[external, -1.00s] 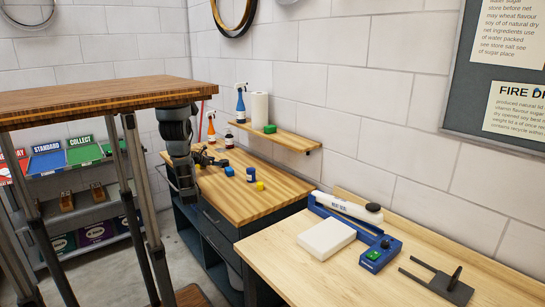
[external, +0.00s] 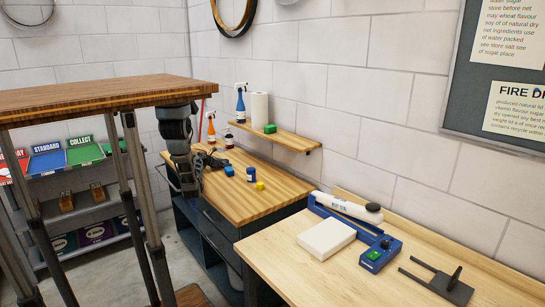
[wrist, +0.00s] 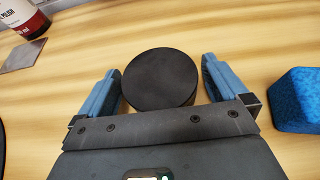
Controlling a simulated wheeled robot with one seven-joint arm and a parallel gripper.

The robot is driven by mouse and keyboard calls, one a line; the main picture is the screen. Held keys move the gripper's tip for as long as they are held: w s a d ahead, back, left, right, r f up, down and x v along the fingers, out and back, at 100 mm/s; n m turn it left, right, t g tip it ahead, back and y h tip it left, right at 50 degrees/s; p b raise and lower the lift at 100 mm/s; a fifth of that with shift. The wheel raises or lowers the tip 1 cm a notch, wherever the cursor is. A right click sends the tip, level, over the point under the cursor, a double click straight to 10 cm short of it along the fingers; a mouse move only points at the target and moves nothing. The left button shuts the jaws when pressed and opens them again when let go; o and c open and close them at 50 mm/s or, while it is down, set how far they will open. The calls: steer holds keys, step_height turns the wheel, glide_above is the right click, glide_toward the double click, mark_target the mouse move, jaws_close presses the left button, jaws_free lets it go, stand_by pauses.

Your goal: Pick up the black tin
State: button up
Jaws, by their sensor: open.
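The black tin (wrist: 160,78) is a round, flat-topped dark disc on the wooden bench, seen from above in the wrist view. My gripper (wrist: 164,82) is open, with one blue finger on the tin's left and one on its right. The tin lies between the fingers, close to the gripper's dark front edge. I cannot tell whether a finger touches it. In the external view my gripper (external: 215,162) is low over the far bench, and the tin cannot be made out there.
A blue block (wrist: 296,100) lies just right of the right finger. A red-labelled bottle (wrist: 24,18) and a grey plate (wrist: 22,55) are at upper left. A wall shelf (external: 290,140) is above the bench.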

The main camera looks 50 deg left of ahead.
steer(key=c, duration=1.1)
steer(key=shift+o, duration=0.2)
